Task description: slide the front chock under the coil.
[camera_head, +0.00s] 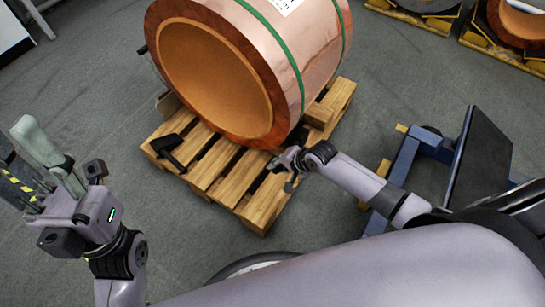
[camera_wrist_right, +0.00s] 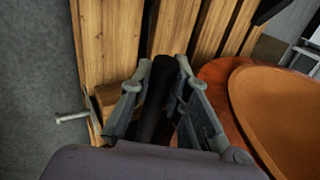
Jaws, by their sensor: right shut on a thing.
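The copper coil (camera_head: 245,65) lies on its side on a wooden pallet (camera_head: 262,205), its round open end towards me; it also shows at the right of the right wrist view (camera_wrist_right: 245,105). My right gripper (camera_head: 285,163) is low beside the coil's near right edge, above the pallet. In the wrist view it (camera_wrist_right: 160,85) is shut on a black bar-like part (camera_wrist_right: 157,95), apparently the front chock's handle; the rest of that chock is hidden. Another black chock (camera_head: 172,146) sits on the pallet's left corner. My left gripper (camera_head: 50,160) is raised at the left, away from the coil; its finger gap is unclear.
A blue frame (camera_head: 405,155) with a dark panel (camera_head: 480,160) stands right of the pallet. More coils on yellow-edged stands (camera_head: 510,45) are at the top right. Grey floor (camera_head: 95,70) is clear left of the pallet.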

